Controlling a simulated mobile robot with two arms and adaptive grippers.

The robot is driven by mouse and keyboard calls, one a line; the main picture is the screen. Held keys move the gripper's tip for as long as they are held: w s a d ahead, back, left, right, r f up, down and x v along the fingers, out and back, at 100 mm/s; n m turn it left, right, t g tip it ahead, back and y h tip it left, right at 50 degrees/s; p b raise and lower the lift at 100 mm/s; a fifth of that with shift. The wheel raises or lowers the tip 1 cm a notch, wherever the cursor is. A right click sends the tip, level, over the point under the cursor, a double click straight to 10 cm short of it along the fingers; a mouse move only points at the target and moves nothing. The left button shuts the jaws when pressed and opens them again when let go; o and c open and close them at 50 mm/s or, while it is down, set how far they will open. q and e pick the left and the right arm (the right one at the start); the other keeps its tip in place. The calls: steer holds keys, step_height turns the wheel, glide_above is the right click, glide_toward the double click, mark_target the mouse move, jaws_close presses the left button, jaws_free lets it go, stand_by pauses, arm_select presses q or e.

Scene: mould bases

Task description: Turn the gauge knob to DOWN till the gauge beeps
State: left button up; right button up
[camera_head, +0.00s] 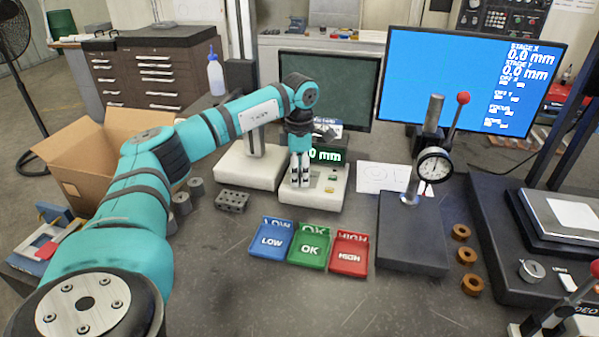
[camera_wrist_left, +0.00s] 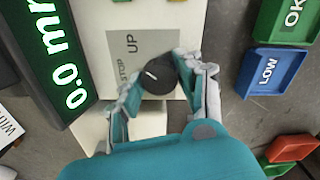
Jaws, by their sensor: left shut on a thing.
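The gauge (camera_head: 326,196) is a pale base with a dark display (camera_head: 328,155) lit in green, its reading ending in "0 mm". In the left wrist view the display (camera_wrist_left: 50,62) reads 0.0 mm. My right gripper is not in view.
Blue LOW (camera_head: 272,241), green OK (camera_head: 310,246) and red HIGH (camera_head: 349,254) trays lie in front of the gauge. A dial indicator stand (camera_head: 412,235) is to the right, with brown rings (camera_head: 467,256) beside it. A metal block (camera_head: 232,201) and cardboard box (camera_head: 118,150) are left.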

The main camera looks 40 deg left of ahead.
arm_select(q)
steer(key=c, duration=0.3)
